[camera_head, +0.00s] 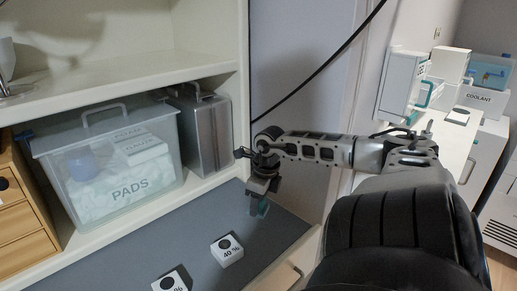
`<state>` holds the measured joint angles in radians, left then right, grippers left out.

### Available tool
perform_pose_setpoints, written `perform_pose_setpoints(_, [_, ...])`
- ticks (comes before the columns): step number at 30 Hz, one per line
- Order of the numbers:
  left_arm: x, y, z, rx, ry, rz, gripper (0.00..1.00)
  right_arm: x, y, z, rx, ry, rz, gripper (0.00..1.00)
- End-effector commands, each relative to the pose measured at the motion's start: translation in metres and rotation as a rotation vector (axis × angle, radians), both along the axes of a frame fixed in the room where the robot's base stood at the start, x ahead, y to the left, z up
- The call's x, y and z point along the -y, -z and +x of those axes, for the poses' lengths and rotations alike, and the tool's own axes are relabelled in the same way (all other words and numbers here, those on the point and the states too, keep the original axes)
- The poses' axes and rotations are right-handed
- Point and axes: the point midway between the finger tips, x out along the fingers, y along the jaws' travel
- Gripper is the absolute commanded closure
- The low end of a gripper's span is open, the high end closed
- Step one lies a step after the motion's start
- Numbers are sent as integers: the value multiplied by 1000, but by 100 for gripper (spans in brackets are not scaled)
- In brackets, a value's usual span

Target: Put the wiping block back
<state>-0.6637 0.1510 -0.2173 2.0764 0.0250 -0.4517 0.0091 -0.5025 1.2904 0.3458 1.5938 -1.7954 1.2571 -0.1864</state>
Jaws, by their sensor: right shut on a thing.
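My right gripper (262,190) reaches in from the right and points down above the right end of the grey worktop. It is shut on a small teal piece (260,208), which fits the wiping block, though the fingers hide much of it. The piece appears to hang above the worktop. A white block marked "40 %" (228,251) with a black round spot lies on the worktop, left of and nearer than the gripper. A second similar block (171,282) is cut by the bottom edge. My left gripper is not in view.
A clear bin marked "PADS" (112,180) and a grey metal case (203,128) stand on the shelf at left. A wooden drawer unit (22,215) is at far left. The grey worktop (130,262) has free room around the blocks. A white counter with boxes (455,125) is at right.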

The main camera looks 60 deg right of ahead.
Motion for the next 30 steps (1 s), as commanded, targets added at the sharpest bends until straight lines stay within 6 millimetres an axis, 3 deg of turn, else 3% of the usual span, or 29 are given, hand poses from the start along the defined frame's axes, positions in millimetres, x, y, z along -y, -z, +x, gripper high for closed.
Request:
perform_pose_setpoints(5, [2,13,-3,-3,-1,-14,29,11,17,7,2,3,-2,74])
perform_pose_setpoints(9, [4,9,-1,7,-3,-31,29,8,37,6,2,1,0,74])
perform_pose_setpoints(22, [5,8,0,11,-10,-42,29,8,44,5,-1,-1,0,74])
perform_pose_setpoints(23, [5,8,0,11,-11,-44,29,8,45,5,-1,-1,0,53])
perform_pose_setpoints(25, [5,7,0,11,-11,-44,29,8,44,5,-1,-1,0,34])
perform_pose_setpoints(30, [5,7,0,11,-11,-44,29,8,44,5,-1,-1,0,34])
